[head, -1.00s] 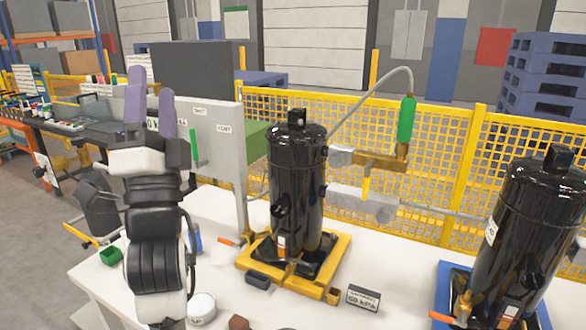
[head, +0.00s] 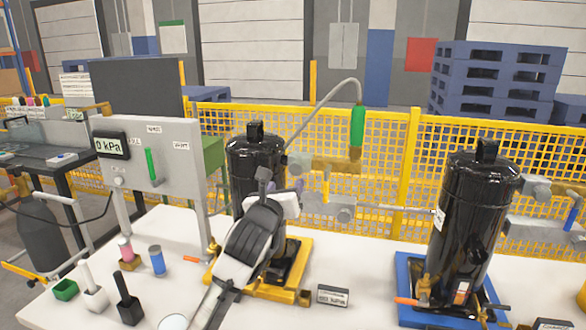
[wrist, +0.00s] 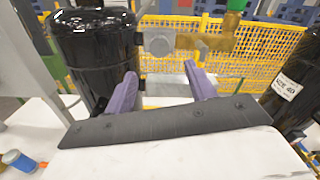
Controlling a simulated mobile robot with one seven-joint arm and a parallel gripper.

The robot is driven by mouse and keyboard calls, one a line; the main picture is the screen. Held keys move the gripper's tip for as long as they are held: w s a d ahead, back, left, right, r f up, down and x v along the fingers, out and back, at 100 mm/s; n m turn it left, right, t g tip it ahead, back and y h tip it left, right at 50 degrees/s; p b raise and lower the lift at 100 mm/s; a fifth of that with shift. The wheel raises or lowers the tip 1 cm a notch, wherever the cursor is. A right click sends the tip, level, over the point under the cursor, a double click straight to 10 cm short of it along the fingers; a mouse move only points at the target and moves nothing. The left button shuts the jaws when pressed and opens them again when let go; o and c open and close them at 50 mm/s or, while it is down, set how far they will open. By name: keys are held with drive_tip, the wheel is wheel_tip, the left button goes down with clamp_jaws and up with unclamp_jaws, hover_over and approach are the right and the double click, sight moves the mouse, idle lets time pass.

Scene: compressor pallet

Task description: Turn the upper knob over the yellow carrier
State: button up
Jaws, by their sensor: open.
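The compressor stands on the yellow carrier (head: 298,262). In the wrist view the gap between the fingertips (wrist: 160,70) is empty. My arm hides part of the carrier.
A green cylinder (head: 358,126) with a hose stands above the valve. A gauge panel (head: 152,160) is left; a second compressor (head: 475,220) on a blue carrier (head: 408,275) is right. Yellow mesh fence (head: 395,150) runs behind.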

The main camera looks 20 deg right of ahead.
sight(296, 170)
drive_tip(key=p+x, duration=0.3)
drive_tip(key=x, duration=0.6)
drive_tip(key=shift+w+d, duration=0.2)
drive_tip(key=shift+w, duration=0.1)
drive_tip(key=c, duration=1)
